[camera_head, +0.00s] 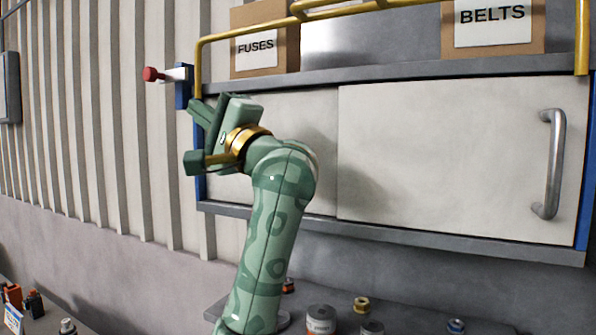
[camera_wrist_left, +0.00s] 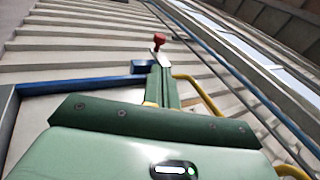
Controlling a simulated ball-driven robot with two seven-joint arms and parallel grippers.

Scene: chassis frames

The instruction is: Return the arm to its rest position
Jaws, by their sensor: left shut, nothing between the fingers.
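My left arm rises from the bottom of the head view, in green with a gold wrist ring. Its left gripper (camera_head: 196,108) is raised in front of the cabinet's left edge, pointing up and left. In the left wrist view the two green fingers (camera_wrist_left: 165,72) lie together, shut and empty. A lever with a red knob (camera_head: 150,74) sticks out left from the blue post at the cabinet's left side, just above the fingertips in the head view. The red knob (camera_wrist_left: 158,37) shows beyond the fingertips in the wrist view. I cannot tell whether they touch. My right gripper is not in view.
A wall cabinet has pale sliding doors (camera_head: 440,140) and a grey handle (camera_head: 549,165). Boxes marked FUSES (camera_head: 257,62) and BELTS (camera_head: 500,45) stand on top behind a yellow rail (camera_head: 199,70). Below, a bench holds cans (camera_head: 320,320) and small parts. The ribbed wall (camera_head: 110,130) at left is mostly bare.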

